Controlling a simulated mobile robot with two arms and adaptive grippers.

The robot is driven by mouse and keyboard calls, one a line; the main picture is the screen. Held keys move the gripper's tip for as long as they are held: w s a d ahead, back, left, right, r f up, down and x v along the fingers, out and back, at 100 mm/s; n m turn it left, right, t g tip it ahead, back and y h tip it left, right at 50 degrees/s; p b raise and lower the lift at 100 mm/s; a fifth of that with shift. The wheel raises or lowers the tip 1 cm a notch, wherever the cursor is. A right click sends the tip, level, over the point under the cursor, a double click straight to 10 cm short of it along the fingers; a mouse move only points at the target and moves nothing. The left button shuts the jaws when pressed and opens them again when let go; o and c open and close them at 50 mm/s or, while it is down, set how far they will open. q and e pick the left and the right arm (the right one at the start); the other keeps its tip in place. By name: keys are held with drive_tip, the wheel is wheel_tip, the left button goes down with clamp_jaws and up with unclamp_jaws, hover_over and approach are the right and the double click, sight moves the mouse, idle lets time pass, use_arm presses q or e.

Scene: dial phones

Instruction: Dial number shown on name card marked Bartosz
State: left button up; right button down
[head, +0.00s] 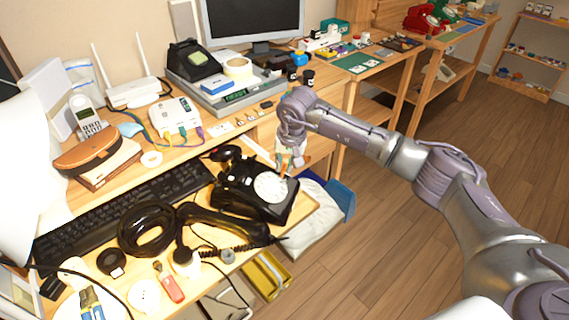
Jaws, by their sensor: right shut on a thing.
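A black rotary phone (250,203) with a white dial (270,187) stands on the wooden desk in the head view. Its black handset (222,222) appears to lie off the cradle, in front of the phone, with a coiled cord. My right gripper (288,168) points down just above and behind the dial. It is shut on a small pale thing (299,153), partly hidden by the fingers; I cannot tell what it is. Small white cards (216,128) lie on the desk behind; their writing is too small to read, so I cannot tell which says Bartosz. My left gripper is not in view.
A black keyboard (125,210) lies left of the phone. A coil of black cable (147,229), a red-handled tool (170,283) and a white router (134,92) crowd the desk. Wooden floor (420,230) is clear at right.

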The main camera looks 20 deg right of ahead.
drive_tip(key=shift+a+r+p, duration=0.2)
drive_tip(key=shift+a+r, duration=0.2)
drive_tip(key=shift+a, duration=0.5)
drive_tip(key=shift+a+r+p, duration=0.15)
drive_tip(key=shift+a+r, duration=0.2)
drive_tip(key=shift+a, duration=0.55)
drive_tip(key=shift+a+r+p, duration=0.2)
drive_tip(key=shift+a+r, duration=0.2)
drive_tip(key=shift+a, duration=0.5)
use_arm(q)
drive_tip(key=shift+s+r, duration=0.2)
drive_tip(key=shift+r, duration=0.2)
use_arm(e)
drive_tip(key=shift+f, duration=0.1)
drive_tip(key=shift+w+a+f+b, duration=0.15)
drive_tip(key=shift+f+b, duration=0.35)
drive_tip(key=shift+b, duration=0.15)
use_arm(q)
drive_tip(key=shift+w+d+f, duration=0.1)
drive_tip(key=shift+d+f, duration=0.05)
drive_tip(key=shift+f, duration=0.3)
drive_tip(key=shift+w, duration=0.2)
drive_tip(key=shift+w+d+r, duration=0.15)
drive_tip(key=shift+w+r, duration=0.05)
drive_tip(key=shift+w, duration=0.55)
